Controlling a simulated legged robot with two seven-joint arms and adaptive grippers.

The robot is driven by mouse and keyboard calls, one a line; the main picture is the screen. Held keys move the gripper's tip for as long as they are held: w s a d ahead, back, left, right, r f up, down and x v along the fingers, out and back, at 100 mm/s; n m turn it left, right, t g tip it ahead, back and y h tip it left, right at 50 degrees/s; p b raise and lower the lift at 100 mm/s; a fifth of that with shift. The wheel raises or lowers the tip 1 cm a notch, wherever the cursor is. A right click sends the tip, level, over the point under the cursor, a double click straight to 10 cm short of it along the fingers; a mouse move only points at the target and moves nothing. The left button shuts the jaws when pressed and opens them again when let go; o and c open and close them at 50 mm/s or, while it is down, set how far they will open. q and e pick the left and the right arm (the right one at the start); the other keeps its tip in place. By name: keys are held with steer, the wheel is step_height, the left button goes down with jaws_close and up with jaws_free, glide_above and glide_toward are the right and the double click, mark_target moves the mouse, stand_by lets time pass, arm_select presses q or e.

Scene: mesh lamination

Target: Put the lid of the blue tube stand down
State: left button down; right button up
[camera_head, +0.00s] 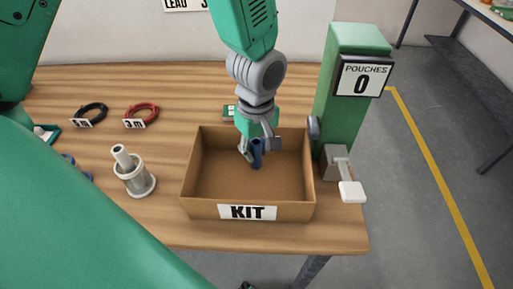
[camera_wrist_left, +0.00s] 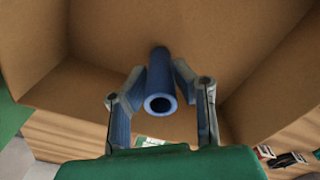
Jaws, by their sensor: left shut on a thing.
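My left gripper (camera_head: 258,148) is shut on a blue tube (camera_head: 257,157), down inside the open cardboard box marked KIT (camera_head: 200,190). In the left wrist view the blue tube (camera_wrist_left: 160,90) lies between the two fingers, its hollow end facing the camera and its far end toward the box's cardboard. I cannot tell whether the tube touches the box floor. No lid can be made out for certain. Bluish parts (camera_head: 70,158) at the left are mostly hidden behind a green shape, so I cannot tell whether they are the stand. My right gripper is not in view.
A grey-white cylindrical holder (camera_head: 136,182) with a slanted tube stands left of the box. A black coil (camera_head: 93,112) and a red coil (camera_head: 143,112) lie behind it. A green POUCHES dispenser (camera_head: 345,120) with a lever stands at the right edge.

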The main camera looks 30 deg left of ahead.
arm_select(q)
steer(key=shift+f, duration=0.15)
steer(key=c, duration=1.5)
jaws_free()
steer(key=shift+a, duration=0.2)
steer(key=shift+o, duration=0.8)
steer(key=shift+a+f, duration=0.1)
steer(key=shift+a, duration=0.2)
steer(key=shift+a+f, duration=0.1)
steer(key=shift+a, duration=0.5)
steer(key=r, duration=0.2)
steer(key=d+r+p, duration=0.1)
steer(key=r, duration=0.2)
steer(key=d+r, duration=0.1)
steer(key=r, duration=0.1)
steer(key=shift+r, duration=0.2)
steer(key=shift+a+r+p, duration=0.15)
steer(key=shift+r+p, duration=0.4)
steer(key=shift+r, duration=2.05)
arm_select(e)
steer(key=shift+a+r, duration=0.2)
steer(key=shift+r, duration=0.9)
